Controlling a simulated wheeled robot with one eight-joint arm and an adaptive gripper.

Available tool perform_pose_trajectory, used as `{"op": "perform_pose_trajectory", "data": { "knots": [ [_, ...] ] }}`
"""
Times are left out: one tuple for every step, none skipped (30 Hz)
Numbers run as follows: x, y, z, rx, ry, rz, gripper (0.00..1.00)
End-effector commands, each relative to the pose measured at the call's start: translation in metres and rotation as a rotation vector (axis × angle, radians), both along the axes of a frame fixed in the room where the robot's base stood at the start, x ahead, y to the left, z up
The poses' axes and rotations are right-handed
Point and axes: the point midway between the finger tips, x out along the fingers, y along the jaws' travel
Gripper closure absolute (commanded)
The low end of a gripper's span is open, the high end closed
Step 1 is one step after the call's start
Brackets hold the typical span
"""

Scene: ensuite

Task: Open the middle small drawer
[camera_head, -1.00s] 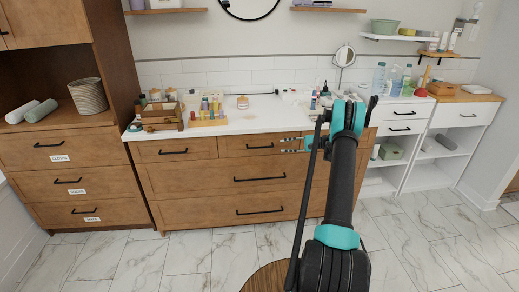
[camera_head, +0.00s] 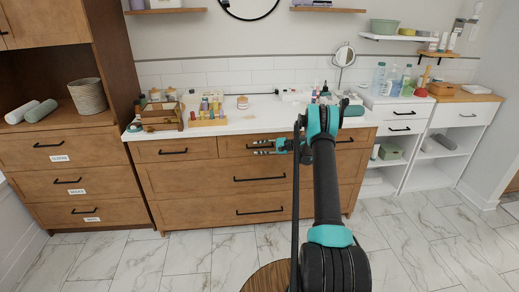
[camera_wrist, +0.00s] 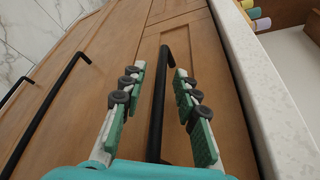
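The middle small drawer (camera_head: 230,148) is the centre one in the top row of the wooden vanity, and its front looks flush and shut. My gripper (camera_head: 258,147) is at this drawer's front, over its handle, which it partly hides in the head view. In the wrist view, the black bar handle (camera_wrist: 166,65) runs between the two fingers of my gripper (camera_wrist: 160,72). The fingers are open, with one on each side of the bar. Gaps show between the handle and both fingers.
The white countertop (camera_head: 250,125) edges close above my gripper and holds bottles and a wooden box. Two wide drawers with black handles (camera_head: 260,179) lie below. White shelving (camera_head: 400,150) stands to the right. The marble floor in front is mostly clear.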

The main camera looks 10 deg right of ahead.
Motion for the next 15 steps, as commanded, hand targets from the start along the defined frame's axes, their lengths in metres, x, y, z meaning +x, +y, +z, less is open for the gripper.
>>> {"op": "perform_pose_trajectory", "data": {
  "knots": [
    [0.0001,0.0003,-0.0001,0.000,0.000,0.000,0.69],
    [0.0001,0.0003,-0.0001,0.000,0.000,0.000,0.69],
    [0.0001,0.0002,0.0000,0.000,0.000,0.000,0.69],
    [0.0000,0.0001,0.0000,0.000,0.000,0.000,0.69],
    [0.0000,0.0001,0.0000,0.000,0.000,0.000,0.69],
    [0.0000,0.0001,0.0000,0.000,0.000,0.000,0.70],
    [0.0000,0.0000,0.0000,0.000,0.000,0.000,0.74],
    [0.0000,0.0000,0.0000,0.000,0.000,0.000,0.78],
    [0.0000,0.0000,0.0000,0.000,0.000,0.000,0.83],
    [-0.0001,0.0000,0.0001,0.000,0.000,0.000,0.86],
    [0.0000,-0.0001,0.0000,0.000,0.000,0.000,0.90],
    [-0.0001,-0.0001,0.0001,0.000,0.000,0.000,0.95],
    [-0.0001,-0.0001,0.0001,0.000,0.000,0.000,0.99],
    [-0.0002,-0.0001,0.0000,0.000,0.000,0.000,1.00],
    [-0.0002,-0.0001,0.0000,0.000,0.000,0.000,1.00]
  ]
}}
